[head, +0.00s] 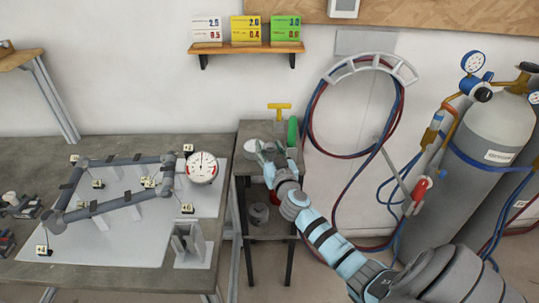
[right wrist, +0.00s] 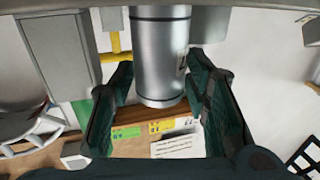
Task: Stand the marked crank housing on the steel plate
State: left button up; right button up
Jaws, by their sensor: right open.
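In the right wrist view a silver cylinder (right wrist: 160,60) with a small dark mark on its side stands between the fingers of my right gripper (right wrist: 165,105); it looks like the crank housing. The fingers are open, with gaps visible beside it. The light grey plate (head: 130,240), apparently the steel plate, lies on the workbench at left, under a tube frame. My left gripper is not in view.
A green bottle (head: 292,131) and yellow handle (head: 279,106) are near my right gripper. Gas cylinders (head: 490,140) stand at right.

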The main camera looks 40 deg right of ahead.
aim_at(270, 146)
grip_shut()
notch_tip(270, 146, up, 10)
jog(key=p, duration=0.5)
jog(key=shift+f, duration=0.2)
notch_tip(270, 146, up, 11)
jog(key=p, duration=0.3)
jog(key=shift+f, duration=0.2)
